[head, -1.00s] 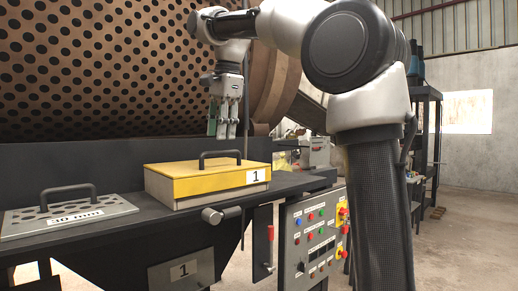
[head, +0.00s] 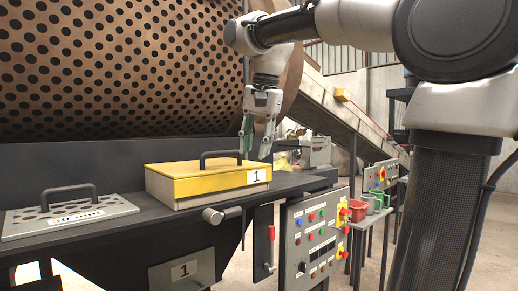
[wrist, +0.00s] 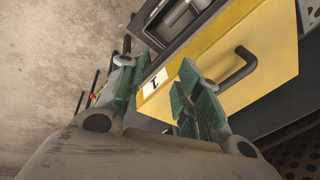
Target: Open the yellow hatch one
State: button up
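The yellow hatch (head: 190,182) is a flat lid with a black bar handle (head: 221,155) on top and a white label "1" on its right end. It sits closed on a pale box on the dark bench. My gripper (head: 256,155) is open and empty, pointing down above and just right of the hatch, apart from the handle. In the wrist view, the yellow hatch (wrist: 272,50) and its handle (wrist: 240,68) lie beyond the green-padded fingers (wrist: 160,88), with the handle to the right of them. Part of the hatch is hidden by the right finger.
A perforated plate with a handle (head: 70,215) lies left on the bench. The perforated drum (head: 110,65) stands behind. A control panel (head: 313,238) and a red lever (head: 270,245) are at the bench front. A red bin (head: 357,211) stands at right.

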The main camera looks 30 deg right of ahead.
jog(key=shift+s+d+f, duration=0.25)
jog(key=shift+s+f, duration=0.1)
jog(key=shift+f, duration=0.1)
jog(key=shift+n, duration=0.4)
